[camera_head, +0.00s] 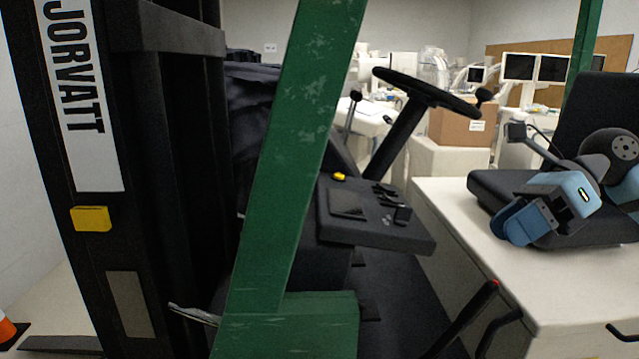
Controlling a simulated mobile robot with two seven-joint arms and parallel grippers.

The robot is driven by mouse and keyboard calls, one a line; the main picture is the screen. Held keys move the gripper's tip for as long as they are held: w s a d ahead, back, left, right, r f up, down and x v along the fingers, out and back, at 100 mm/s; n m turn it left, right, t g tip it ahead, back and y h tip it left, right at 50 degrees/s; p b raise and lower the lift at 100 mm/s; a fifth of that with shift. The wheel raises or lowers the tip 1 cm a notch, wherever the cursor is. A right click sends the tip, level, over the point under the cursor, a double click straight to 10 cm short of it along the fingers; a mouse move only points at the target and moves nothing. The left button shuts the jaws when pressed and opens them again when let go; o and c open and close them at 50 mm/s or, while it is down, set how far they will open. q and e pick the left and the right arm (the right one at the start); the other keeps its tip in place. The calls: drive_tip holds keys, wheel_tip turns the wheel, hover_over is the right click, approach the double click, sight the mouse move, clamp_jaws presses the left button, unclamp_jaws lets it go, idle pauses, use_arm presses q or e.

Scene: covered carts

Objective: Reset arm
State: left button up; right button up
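My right gripper (523,223) is at the right side of the head view, its blue arm coming in from the right edge. It is in front of the black forklift seat (480,188), and I cannot tell whether it touches the seat. Its fingers are seen at an angle and partly hidden by its own body, so I cannot tell if they are apart. No held object shows at it. My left gripper and arm are not in view.
A forklift fills the view: black mast (130,200) at left, green post (290,130), steering wheel (425,92) and control console (375,215). Levers (465,315) rise below. An orange cone (5,328) is at lower left. Boxes (455,124) and monitors (519,66) stand behind.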

drive_tip(key=d+f+m+t+y, duration=0.3)
drive_tip(key=f+m+t, duration=1.1)
drive_tip(key=f+m, duration=1.15)
drive_tip(key=s+d+f+m+g+h, duration=0.1)
drive_tip(key=s+d+f+m+h, duration=0.25)
drive_tip(key=s+f, duration=0.35)
drive_tip(key=s+d+f+m+g+h, duration=0.25)
drive_tip(key=s+f+m+h, duration=0.2)
drive_tip(key=f, duration=0.45)
drive_tip(key=s+d+f+m+g+h, duration=0.1)
drive_tip(key=s+d+f+m+h, duration=0.4)
drive_tip(key=f, duration=0.3)
drive_tip(key=s+a+m+t+y, duration=0.1)
drive_tip(key=a+m+t+y, duration=0.2)
drive_tip(key=a+m, duration=1.25)
use_arm(q)
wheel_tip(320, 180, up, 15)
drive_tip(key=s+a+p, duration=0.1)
drive_tip(key=p, duration=1.9)
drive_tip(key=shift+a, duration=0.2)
use_arm(e)
drive_tip(key=a+r+n, duration=0.2)
drive_tip(key=r+n, duration=0.1)
drive_tip(key=r, duration=0.4)
drive_tip(key=s+a+r+n, duration=0.1)
drive_tip(key=a+r+n, duration=0.1)
drive_tip(key=r, duration=0.6)
drive_tip(key=shift+a+r+n+h, duration=0.25)
drive_tip(key=shift+a+n+h, duration=0.15)
drive_tip(key=shift+n, duration=0.5)
